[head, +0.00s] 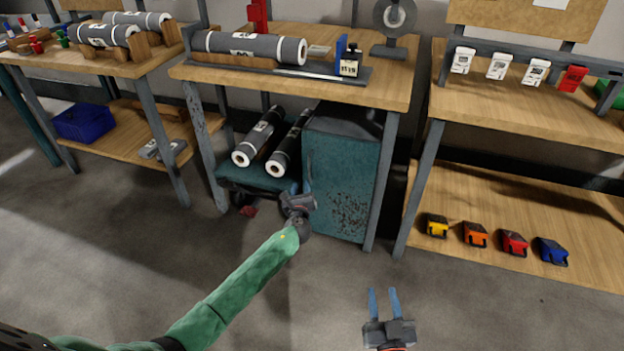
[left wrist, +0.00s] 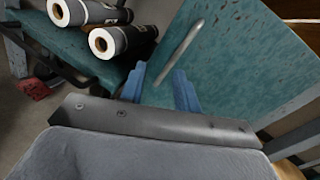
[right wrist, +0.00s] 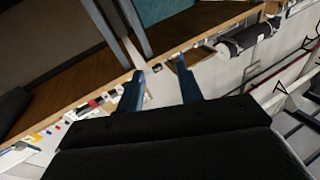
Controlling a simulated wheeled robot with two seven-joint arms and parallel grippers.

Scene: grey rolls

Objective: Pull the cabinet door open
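The teal cabinet (head: 340,185) stands under the middle workbench, its worn front door facing me and looking shut. Its grey bar handle (head: 308,172) is on the door's left side. In the left wrist view the handle (left wrist: 182,52) runs slanted across the teal door (left wrist: 232,60). My left gripper (head: 297,188) is at the door's left edge. Its blue fingers (left wrist: 160,82) are apart, with the handle's lower end showing between them; I cannot tell whether they touch it. My right gripper (head: 384,302) is open and empty above the floor, right of the cabinet and nearer me.
Two dark rolls (head: 273,143) lie on a teal shelf left of the cabinet. A low wooden shelf (head: 510,210) with several coloured boxes is to the right. The floor (head: 480,310) in front is clear.

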